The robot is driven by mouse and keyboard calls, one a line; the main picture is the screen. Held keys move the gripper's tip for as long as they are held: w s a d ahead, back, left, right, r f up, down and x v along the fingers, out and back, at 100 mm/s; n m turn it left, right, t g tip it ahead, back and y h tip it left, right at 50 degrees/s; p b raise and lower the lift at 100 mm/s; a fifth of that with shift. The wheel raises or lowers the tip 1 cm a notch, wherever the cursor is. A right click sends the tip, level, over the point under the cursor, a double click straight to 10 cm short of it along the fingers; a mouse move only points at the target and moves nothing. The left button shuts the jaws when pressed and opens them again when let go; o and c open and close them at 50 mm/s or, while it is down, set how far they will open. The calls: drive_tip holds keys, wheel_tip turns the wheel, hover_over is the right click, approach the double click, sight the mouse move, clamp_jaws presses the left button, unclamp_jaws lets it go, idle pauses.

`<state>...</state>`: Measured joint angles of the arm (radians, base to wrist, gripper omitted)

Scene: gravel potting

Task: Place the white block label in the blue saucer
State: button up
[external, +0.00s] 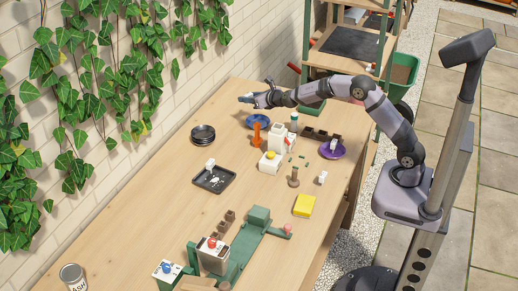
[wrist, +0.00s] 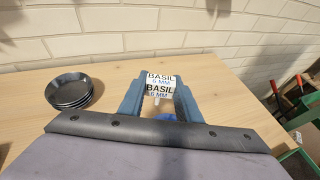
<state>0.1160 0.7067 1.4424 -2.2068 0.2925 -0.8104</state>
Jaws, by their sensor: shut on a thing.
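A white block label reading "BASIL 6 MM" (wrist: 160,83) is between the two blue fingers of my gripper (wrist: 160,92) in the wrist view. My gripper is shut on it. In the external view my gripper (external: 246,99) is held out over the back part of the bench, above and slightly left of the blue saucer (external: 250,123). The held label is too small to make out there. In the wrist view only a bit of the blue saucer (wrist: 166,117) shows below the label, between the fingers; the rest is hidden by my gripper.
A stack of black saucers (external: 203,134) stands left of the blue saucer, near the wall. An orange object (external: 257,134) stands just in front of the blue saucer. A purple saucer (external: 330,152) holds a white block. A black tray (external: 214,182) and a yellow block (external: 304,205) lie nearer.

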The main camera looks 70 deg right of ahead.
sight(251, 122)
drive_tip(key=shift+h, duration=0.3)
drive_tip(key=shift+d+f+b, duration=0.2)
drive_tip(key=shift+d+f, duration=0.3)
drive_tip(key=shift+f, duration=1.2)
drive_tip(key=shift+d+f+b, duration=0.15)
drive_tip(key=shift+d+f, duration=0.35)
drive_tip(key=shift+f, duration=1.15)
drive_tip(key=shift+d+f+b, duration=0.2)
drive_tip(key=shift+d+f, duration=0.3)
drive_tip(key=shift+f, duration=1.2)
drive_tip(key=shift+f+b, duration=0.2)
drive_tip(key=shift+b, duration=0.1)
drive_tip(key=o, duration=1)
drive_tip(key=shift+r, duration=0.15)
